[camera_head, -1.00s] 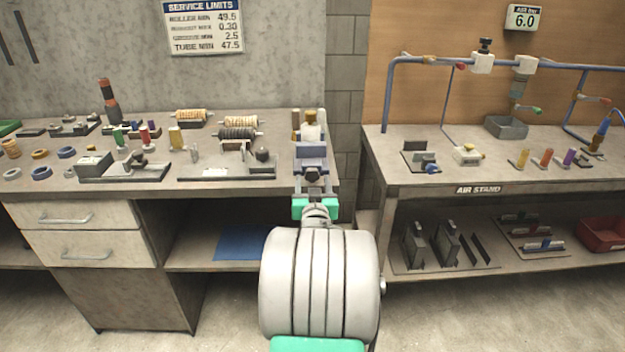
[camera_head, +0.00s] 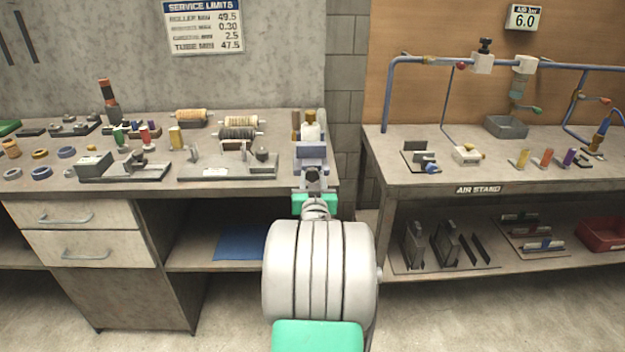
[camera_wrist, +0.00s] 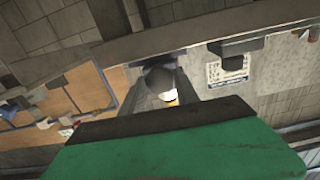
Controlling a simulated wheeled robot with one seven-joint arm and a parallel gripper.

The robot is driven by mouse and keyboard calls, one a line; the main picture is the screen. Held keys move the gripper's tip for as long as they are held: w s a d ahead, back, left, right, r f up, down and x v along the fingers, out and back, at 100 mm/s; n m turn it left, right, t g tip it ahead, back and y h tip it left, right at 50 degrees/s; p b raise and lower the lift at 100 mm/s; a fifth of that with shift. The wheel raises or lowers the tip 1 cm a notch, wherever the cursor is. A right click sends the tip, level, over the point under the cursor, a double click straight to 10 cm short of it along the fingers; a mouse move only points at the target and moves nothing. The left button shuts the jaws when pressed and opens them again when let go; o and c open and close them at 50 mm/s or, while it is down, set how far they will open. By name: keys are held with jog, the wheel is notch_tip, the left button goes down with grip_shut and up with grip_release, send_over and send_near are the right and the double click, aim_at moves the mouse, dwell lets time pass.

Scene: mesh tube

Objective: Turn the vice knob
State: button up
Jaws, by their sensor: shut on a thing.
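The vice (camera_head: 310,153) stands at the right end of the left bench, with a grey-blue block on top. Its dark round knob (camera_head: 312,174) faces the front edge of the bench. My gripper (camera_head: 313,184) reaches it from the front and is shut on the knob. My wrist hides much of the grip in the head view. In the wrist view a rounded grey shape, seemingly the knob (camera_wrist: 160,72), sits at the fingers, and my green gripper body fills the lower part.
Rollers (camera_head: 238,133) and a fixture plate (camera_head: 225,172) lie to the left. The air stand (camera_head: 478,190) is to the right, across a narrow gap.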

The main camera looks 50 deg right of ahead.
grip_shut()
jog(key=shift+f+m+b, duration=0.3)
jog(key=shift+m+b, duration=0.6)
jog(key=shift+b, duration=0.25)
jog(key=shift+m+b, duration=0.5)
jog(key=shift+m, duration=0.2)
jog(key=shift+r+m, duration=0.3)
jog(key=shift+m, duration=0.3)
jog(key=o, duration=1.1)
grip_release()
